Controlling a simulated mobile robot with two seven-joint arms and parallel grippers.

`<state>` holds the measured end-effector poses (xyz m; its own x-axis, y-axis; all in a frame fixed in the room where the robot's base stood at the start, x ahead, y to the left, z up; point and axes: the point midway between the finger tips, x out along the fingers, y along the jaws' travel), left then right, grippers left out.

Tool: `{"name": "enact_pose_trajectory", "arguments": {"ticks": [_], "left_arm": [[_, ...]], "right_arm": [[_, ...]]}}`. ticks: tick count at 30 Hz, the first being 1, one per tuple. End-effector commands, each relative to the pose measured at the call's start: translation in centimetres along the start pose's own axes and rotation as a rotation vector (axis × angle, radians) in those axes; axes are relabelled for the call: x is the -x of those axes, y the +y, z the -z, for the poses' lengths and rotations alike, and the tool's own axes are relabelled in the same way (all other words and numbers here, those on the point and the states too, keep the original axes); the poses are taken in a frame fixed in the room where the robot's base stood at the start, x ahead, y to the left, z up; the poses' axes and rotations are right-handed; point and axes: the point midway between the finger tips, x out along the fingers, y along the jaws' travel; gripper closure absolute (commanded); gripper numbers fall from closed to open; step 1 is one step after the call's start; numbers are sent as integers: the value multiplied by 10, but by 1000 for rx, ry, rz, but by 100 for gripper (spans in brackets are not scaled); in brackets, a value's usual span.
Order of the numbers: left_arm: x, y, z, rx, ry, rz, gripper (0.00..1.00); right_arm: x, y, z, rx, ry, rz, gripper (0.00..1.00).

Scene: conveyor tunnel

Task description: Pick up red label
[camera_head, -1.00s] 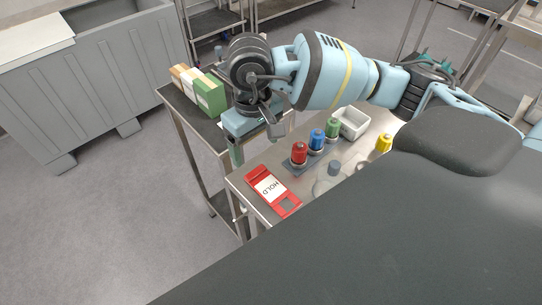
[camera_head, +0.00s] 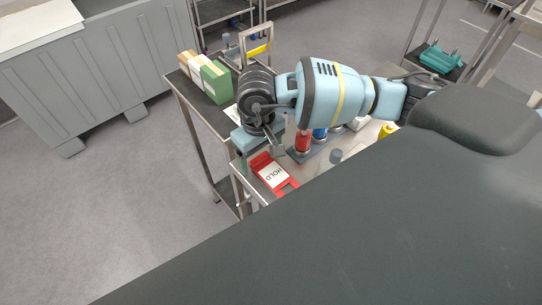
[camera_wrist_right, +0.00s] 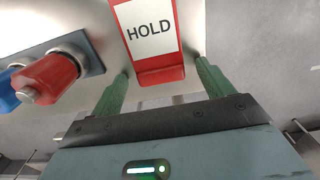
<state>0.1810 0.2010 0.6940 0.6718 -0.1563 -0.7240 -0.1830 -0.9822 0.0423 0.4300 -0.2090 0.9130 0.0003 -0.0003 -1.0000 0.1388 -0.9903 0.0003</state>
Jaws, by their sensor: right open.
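The red label (camera_head: 263,160), with a white panel reading HOLD, lies on the metal table at its left end in the head view. In the right wrist view the label (camera_wrist_right: 160,74) shows between and beyond the two green fingers. My right gripper (camera_wrist_right: 155,85) is open, with one finger on each side of the label's near end. My left gripper is not in view.
The red one shows near the left finger in the wrist view (camera_wrist_right: 45,78). Boxes (camera_head: 214,82) stand on a cart behind. A grey bin (camera_head: 105,65) is at left.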

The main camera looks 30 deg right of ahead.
Motion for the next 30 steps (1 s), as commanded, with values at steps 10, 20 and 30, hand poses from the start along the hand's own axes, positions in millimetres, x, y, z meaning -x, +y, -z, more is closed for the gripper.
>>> {"name": "enact_pose_trajectory", "arguments": {"ticks": [10, 20, 30], "left_arm": [[0, 0, -2, 1, -3, 0, 100], [0, 1, -2, 1, -4, 0, 100], [0, 1, -5, 3, -10, -1, 100]], "right_arm": [[0, 0, 0, 0, 0, 0, 41], [0, 0, 0, 0, 0, 0, 68], [27, 0, 1, 1, 4, 0, 68]]}}
